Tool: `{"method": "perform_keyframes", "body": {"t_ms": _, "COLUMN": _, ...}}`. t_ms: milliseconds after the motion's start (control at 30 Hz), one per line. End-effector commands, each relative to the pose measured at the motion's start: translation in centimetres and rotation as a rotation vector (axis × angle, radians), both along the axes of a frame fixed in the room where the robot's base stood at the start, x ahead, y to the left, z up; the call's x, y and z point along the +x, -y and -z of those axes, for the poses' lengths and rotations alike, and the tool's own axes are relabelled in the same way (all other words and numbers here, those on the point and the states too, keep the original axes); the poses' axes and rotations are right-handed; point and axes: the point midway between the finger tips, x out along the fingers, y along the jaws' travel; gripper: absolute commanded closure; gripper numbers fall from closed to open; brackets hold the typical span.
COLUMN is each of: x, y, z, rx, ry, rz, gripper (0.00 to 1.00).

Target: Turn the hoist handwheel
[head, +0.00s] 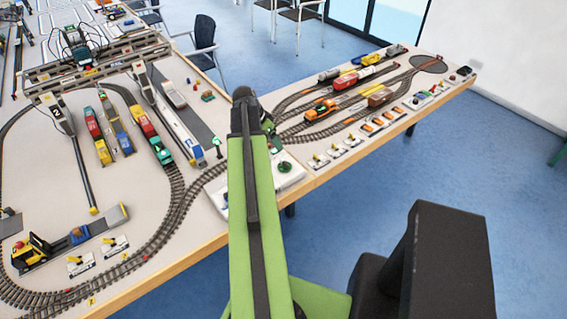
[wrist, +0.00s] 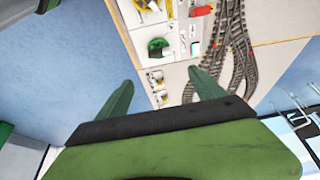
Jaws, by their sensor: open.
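A round green handwheel (wrist: 157,47) sits on a white panel (wrist: 178,30) in the wrist view, just beyond and between my open fingers. In the head view a dark green round part (head: 284,167) shows on the white panel (head: 292,181) at the table edge, partly hidden by my arm. Which wheel is the hoist one cannot be read from any label. My gripper (wrist: 160,78) is open and empty, its two green fingers apart, and does not appear to touch the wheel. In the head view my arm mostly hides the gripper.
A red part (wrist: 201,11) lies beside the panel's small fittings. Tracks (wrist: 232,50) run close to the panel. The gantry crane (head: 95,62) and trains stand on the left table; more trains (head: 320,110) stand on the right one. Blue floor (head: 350,210) is clear in front.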

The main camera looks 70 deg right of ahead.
Motion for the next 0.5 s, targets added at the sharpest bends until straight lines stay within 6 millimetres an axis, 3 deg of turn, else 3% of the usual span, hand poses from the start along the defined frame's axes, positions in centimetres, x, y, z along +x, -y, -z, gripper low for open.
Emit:
{"method": "perform_keyframes", "body": {"t_ms": 267, "x": -0.4, "y": 0.8, "z": 3.1, "rx": 0.001, "ry": 0.000, "rz": -0.003, "gripper": 0.22}}
{"method": "perform_keyframes", "body": {"t_ms": 500, "x": -1.4, "y": 2.4, "z": 8.0, "rx": 0.002, "ry": 0.000, "rz": -0.002, "gripper": 0.22}}
